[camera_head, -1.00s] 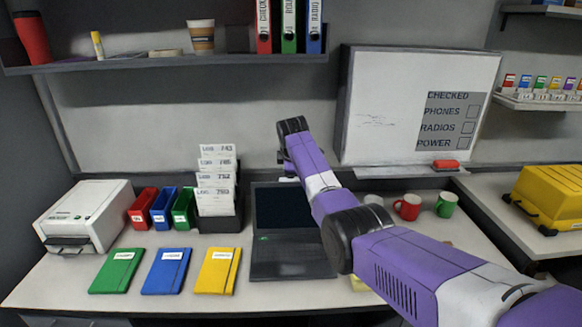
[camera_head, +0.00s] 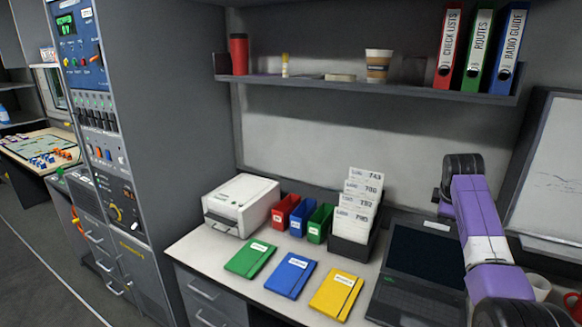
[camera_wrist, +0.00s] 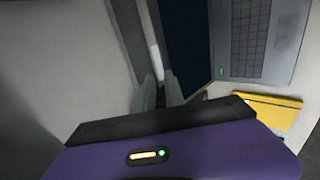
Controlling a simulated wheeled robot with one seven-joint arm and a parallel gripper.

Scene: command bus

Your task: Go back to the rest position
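My gripper (camera_wrist: 160,88) shows in the wrist view with two grey fingers a small gap apart. I see nothing clearly held between them. It points down near the open laptop. The laptop's dark screen (camera_wrist: 187,45) and grey keyboard half (camera_wrist: 252,42) lie to the right of the fingers. A pale strip (camera_wrist: 155,62) shows beyond the gap; I cannot tell what it is. In the head view my purple arm reaches up at the right, beside the laptop (camera_head: 420,262). The fingers are hidden there.
Green (camera_head: 250,260), blue (camera_head: 290,275) and yellow (camera_head: 337,294) folders lie on the desk before a printer (camera_head: 242,205), small bins and a card holder (camera_head: 352,235). A shelf (camera_head: 300,78) with binders hangs above.

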